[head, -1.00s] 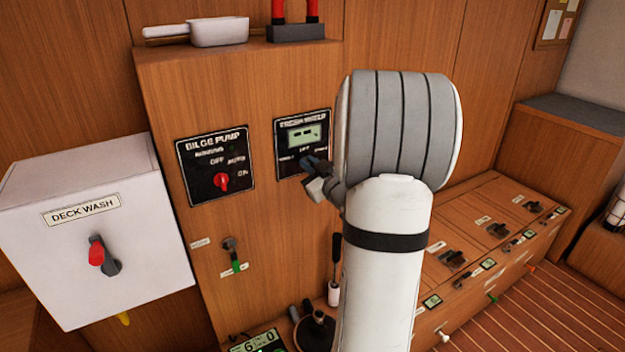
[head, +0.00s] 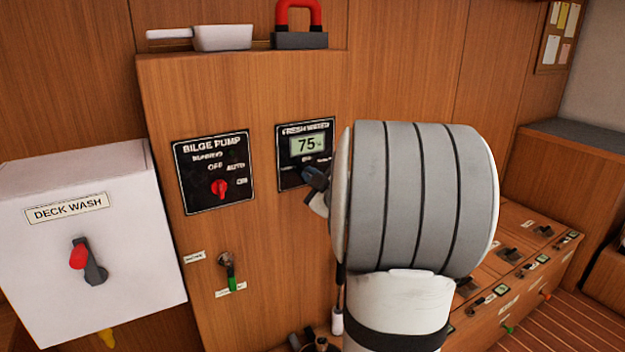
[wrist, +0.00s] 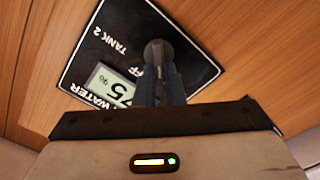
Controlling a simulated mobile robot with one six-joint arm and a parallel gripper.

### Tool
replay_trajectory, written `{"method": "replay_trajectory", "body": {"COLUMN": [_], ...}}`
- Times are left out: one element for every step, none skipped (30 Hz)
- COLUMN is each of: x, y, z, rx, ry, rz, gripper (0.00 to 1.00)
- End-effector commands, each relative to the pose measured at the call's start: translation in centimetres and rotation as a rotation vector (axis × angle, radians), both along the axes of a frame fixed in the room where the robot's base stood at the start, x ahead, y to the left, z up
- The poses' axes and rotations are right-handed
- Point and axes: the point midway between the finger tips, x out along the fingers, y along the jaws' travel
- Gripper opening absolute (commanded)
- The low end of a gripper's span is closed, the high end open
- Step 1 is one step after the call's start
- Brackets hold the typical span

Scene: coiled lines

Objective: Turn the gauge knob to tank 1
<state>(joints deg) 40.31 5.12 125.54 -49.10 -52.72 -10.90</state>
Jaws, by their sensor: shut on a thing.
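The black FRESH WATER panel (head: 288,182) carries the gauge, and its display (head: 307,145) reads 75%. The gauge knob (wrist: 157,50) is a dark rounded knob below the display. My gripper (head: 316,180) is at the panel's lower part, its dark fingers shut on the knob from both sides. In the wrist view my gripper (wrist: 159,75) points at the panel, which appears rotated. The TANK 2 and OFF labels show there. The TANK 1 label is not readable, and the fingers hide much of the knob, so I cannot tell its exact pointing.
The BILGE PUMP panel (head: 213,170) with a red knob is just left. A white DECK WASH box (head: 110,300) with a red-tipped lever juts out further left. A small lever valve (head: 228,265) sits below. A padlock (head: 299,38) stands on the ledge above.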

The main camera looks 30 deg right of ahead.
Motion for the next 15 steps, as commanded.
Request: {"method": "replay_trajectory", "body": {"x": [-0.01,-0.02,-0.02,-0.02,-0.02,-0.02,-0.02,-0.02,-0.02,-0.02,-0.01,-0.01,-0.01,-0.01,-0.01], "y": [0.03,0.03,0.03,0.03,0.03,0.02,0.02,0.01,0.01,0.01,0.01,0.0,0.0,0.0,-0.01], "z": [-0.11,-0.11,-0.11,-0.11,-0.11,-0.12,-0.12,-0.11,-0.11,-0.11,-0.09,-0.08,-0.07,-0.07,-0.06], "rx": [-0.001,-0.001,-0.001,-0.001,-0.001,-0.001,-0.001,0.0,0.0,0.0,0.0,0.0,0.0,0.0,0.0], "ry": [0.002,0.003,0.003,0.003,0.003,0.003,0.003,0.003,0.003,0.002,0.002,0.002,0.001,0.001,0.001], "rz": [0.001,0.0,0.0,0.0,0.0,0.0,0.0,0.0,0.0,0.001,0.001,0.001,0.0,0.0,0.0], "gripper": [0.0,0.0,0.0,0.0,0.0,0.0,0.1,0.12,0.16,0.18,0.2,0.24,0.26,0.29,0.31]}}
